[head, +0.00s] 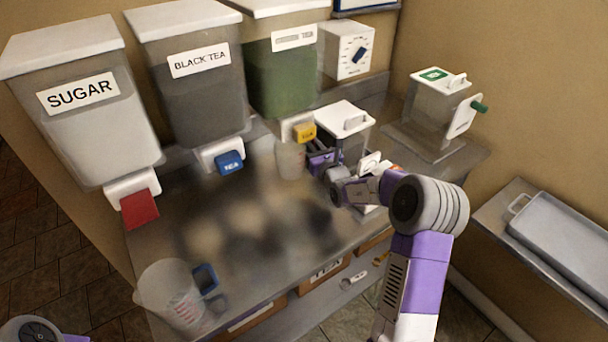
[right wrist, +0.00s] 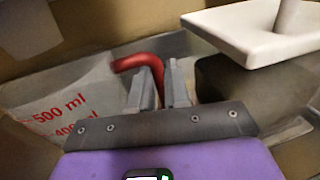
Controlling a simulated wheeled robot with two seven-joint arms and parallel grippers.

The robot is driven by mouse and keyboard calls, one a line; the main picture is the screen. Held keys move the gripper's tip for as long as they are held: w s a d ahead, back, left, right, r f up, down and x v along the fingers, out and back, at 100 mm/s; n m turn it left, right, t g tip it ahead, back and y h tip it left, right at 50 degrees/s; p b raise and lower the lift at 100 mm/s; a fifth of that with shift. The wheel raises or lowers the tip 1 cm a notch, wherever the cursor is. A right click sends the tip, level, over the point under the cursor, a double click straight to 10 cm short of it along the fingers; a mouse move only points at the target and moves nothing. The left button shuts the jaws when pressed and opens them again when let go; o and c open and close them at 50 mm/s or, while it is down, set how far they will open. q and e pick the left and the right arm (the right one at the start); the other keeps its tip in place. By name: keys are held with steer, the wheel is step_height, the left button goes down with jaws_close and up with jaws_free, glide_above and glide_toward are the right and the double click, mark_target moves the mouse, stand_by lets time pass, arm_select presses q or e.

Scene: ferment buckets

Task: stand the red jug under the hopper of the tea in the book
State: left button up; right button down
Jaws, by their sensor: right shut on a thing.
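The red jug (head: 289,160) is a clear measuring jug, and the right wrist view shows its red print (right wrist: 60,110) and red handle (right wrist: 135,62). It is upright below the yellow tap (head: 304,132) of the third hopper (head: 283,75), which holds green contents. That hopper's label is only partly readable, ending in "TEA". My right gripper (head: 323,160) is shut on the handle, at the jug's right side. I cannot tell whether the jug's base touches the counter. My left gripper is out of view. The book cannot be made out.
A BLACK TEA hopper (head: 190,85) with a blue tap and a SUGAR hopper (head: 85,110) with a red tap stand left. A blue-handled jug (head: 170,298) is at the front left. A lidded container (head: 343,118) is close behind my right gripper. The counter's middle is blurred.

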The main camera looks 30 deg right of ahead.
step_height(320, 180, down, 8)
steer(key=shift+r+b, duration=0.25)
steer(key=shift+b, duration=0.55)
steer(key=shift+f, duration=0.1)
steer(key=c, duration=1.5)
jaws_free()
steer(key=shift+f, duration=0.1)
steer(key=shift+c, duration=0.2)
steer(key=o, duration=0.4)
steer(key=shift+o, duration=0.2)
steer(key=shift+r, duration=0.2)
steer(key=s, duration=0.4)
steer(key=s+a+p, duration=0.1)
steer(key=s, duration=0.7)
steer(key=shift+a, duration=0.2)
